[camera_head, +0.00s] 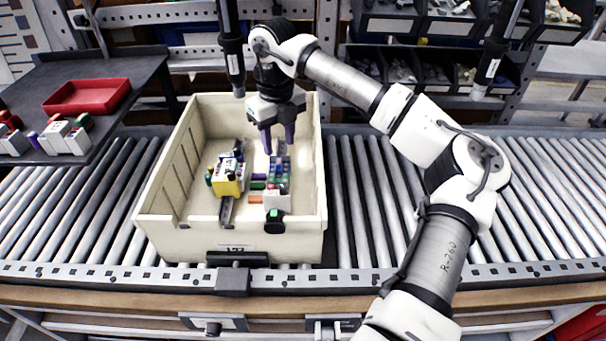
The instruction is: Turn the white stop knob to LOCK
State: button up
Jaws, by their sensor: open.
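Nothing shows between the fingers. I cannot clearly pick out a white stop knob. Two small pale plates with fittings sit under the conveyor's front edge: a left plate with a dark knob (213,328) and a right plate (342,324) partly beside my arm. Their markings, including any LOCK label, are too small to read. My gripper is well behind and above both plates.
The crate stands on a roller conveyor (375,215) behind a dark stop block (234,281). A yellow block (228,187) and other coloured parts lie inside. Black tools hang at left (232,55) and right (493,62). A red tray (88,96) sits on the left table.

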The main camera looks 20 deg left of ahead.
aim_at(283, 186)
notch_tip(283, 186, down, 14)
jog(key=p, duration=0.4)
jog(key=shift+d+r, duration=0.15)
jog(key=shift+c, duration=0.2)
grip_shut()
